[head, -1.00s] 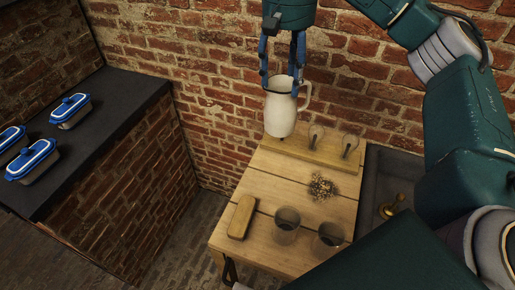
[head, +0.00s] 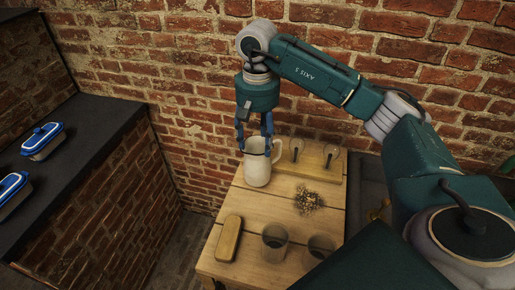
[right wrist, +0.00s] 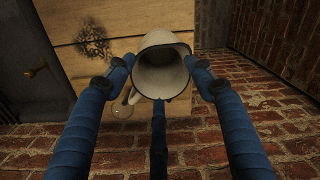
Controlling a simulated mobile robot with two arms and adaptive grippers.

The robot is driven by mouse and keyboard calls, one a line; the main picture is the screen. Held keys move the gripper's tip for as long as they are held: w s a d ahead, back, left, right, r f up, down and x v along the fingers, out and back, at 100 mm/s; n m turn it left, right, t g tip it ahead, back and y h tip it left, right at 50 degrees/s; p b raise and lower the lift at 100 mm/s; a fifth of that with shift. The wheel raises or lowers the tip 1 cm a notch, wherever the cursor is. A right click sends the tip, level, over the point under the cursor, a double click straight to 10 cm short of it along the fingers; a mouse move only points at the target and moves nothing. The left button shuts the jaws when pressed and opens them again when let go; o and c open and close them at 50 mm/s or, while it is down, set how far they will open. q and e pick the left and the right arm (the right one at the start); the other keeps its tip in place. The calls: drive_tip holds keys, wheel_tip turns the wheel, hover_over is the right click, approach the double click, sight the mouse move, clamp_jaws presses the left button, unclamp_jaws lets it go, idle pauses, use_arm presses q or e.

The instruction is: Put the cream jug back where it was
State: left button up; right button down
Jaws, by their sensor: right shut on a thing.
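The cream jug (head: 257,165) is upright at the back left corner of the wooden table (head: 262,212), just left of the wooden block with bulbs. I cannot tell whether its base touches the table. My right gripper (head: 255,146) comes down from above and is shut on the jug near its rim. In the right wrist view the jug (right wrist: 161,78) shows its open mouth between the blue fingers (right wrist: 160,75). The jug's handle faces right in the head view. My left gripper is not in view.
The wooden block (head: 316,160) holds two glass bulbs close to the jug. A brick wall is close behind. Blue-lidded containers (head: 42,141) sit on the left counter.

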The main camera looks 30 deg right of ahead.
sight(257, 150)
drive_tip(key=shift+f, duration=0.5)
wheel_tip(257, 150, down, 2)
drive_tip(key=shift+f+p, duration=0.15)
drive_tip(key=shift+p, duration=0.3)
drive_tip(key=shift+f, duration=0.3)
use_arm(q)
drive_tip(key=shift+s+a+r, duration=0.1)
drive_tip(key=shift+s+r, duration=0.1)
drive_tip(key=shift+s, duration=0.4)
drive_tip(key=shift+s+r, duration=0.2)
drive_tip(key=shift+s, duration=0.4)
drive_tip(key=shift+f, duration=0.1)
use_arm(e)
drive_tip(key=c, duration=1.1)
unclamp_jaws()
drive_tip(key=shift+f, duration=0.25)
drive_tip(key=o, duration=0.4)
drive_tip(key=shift+r, duration=0.1)
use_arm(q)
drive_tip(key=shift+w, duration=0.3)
use_arm(e)
drive_tip(key=shift+r, duration=0.1)
